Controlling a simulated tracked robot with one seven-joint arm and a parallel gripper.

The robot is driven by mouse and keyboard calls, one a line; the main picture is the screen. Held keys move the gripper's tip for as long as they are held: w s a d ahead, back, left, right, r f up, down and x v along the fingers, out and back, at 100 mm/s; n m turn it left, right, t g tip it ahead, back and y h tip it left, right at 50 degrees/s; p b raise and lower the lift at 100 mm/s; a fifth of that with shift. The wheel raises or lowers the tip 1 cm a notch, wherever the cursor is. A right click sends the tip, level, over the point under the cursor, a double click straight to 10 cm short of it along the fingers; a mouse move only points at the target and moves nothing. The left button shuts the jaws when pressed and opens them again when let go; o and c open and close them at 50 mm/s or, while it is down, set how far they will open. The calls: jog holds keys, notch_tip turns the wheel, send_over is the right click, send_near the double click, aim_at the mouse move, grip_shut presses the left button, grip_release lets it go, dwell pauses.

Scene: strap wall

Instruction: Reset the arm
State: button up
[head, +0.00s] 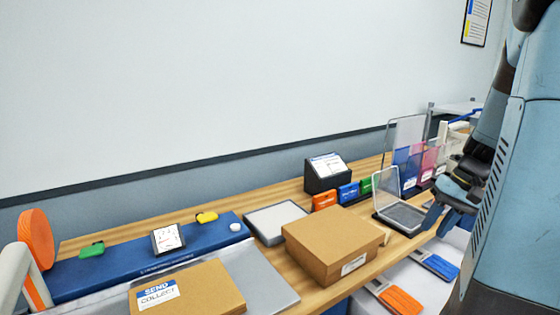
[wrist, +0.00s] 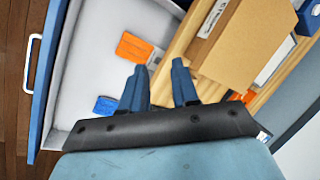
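My gripper (head: 438,220) hangs at the right of the head view, beside the bench's front edge and near the clear-lidded tray (head: 400,216). In the wrist view its two blue fingers (wrist: 160,75) stand apart with nothing visible between them. My arm fills the right side of the head view. Below the gripper, an open drawer (wrist: 78,62) holds an orange item (wrist: 134,47) and a blue item (wrist: 105,105).
A closed cardboard box (head: 330,240) sits on the wooden bench near its front edge. Another box, labelled SEND and COLLECT (head: 190,292), is at the front left. An orange reel (head: 35,240) stands far left. Clear upright panels (head: 405,135) rise behind the tray.

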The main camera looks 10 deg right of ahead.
jog(key=s+a+r+n+t+h, duration=0.2)
jog(key=s+a+r, duration=0.2)
jog(key=a, duration=0.5)
jog(key=s+a+r+n+t+h, duration=0.2)
jog(key=s+a+r, duration=0.2)
jog(key=a, duration=0.5)
notch_tip(320, 180, up, 2)
jog(key=shift+s+a+r+t, duration=0.1)
jog(key=shift+s+a+t, duration=0.15)
jog(key=shift+t, duration=0.15)
